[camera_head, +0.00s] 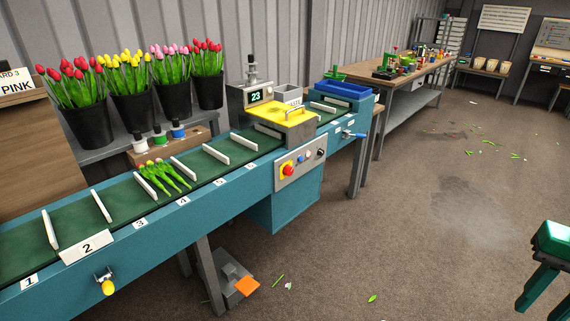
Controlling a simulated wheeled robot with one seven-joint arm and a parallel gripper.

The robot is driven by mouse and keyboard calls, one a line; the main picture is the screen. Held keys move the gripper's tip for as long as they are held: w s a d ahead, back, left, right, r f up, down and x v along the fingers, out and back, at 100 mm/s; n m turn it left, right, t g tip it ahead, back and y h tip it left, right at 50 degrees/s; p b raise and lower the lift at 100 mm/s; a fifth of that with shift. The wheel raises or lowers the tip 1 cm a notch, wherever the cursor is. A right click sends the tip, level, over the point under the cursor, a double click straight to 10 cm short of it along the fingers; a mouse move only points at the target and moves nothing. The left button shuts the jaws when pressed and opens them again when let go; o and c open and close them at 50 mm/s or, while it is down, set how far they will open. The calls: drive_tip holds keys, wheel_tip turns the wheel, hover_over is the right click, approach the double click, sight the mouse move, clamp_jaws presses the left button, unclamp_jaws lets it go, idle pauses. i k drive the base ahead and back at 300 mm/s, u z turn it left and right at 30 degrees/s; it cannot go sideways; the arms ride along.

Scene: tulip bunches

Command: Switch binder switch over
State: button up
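The binder (272,122) is a grey unit with a yellow hood over the teal conveyor, with a small display reading 23. A grey control panel (301,163) is on its front side. The panel carries a red round button (287,169), small buttons in the middle and a small dark knob (320,153) at its right, which looks like a rotary switch. The knob's setting is too small to read. My gripper is not in view.
Tulips (162,175) lie on the green belt between white dividers. A yellow-tipped lever (107,285) sticks out at the conveyor's front left, and a blue handle (353,135) at its right end. A pedal (239,284) is on the floor below. The floor in front is mostly clear.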

sight(287, 170)
drive_tip(key=u, duration=0.2)
drive_tip(key=i, duration=1.05)
drive_tip(key=u, duration=0.35)
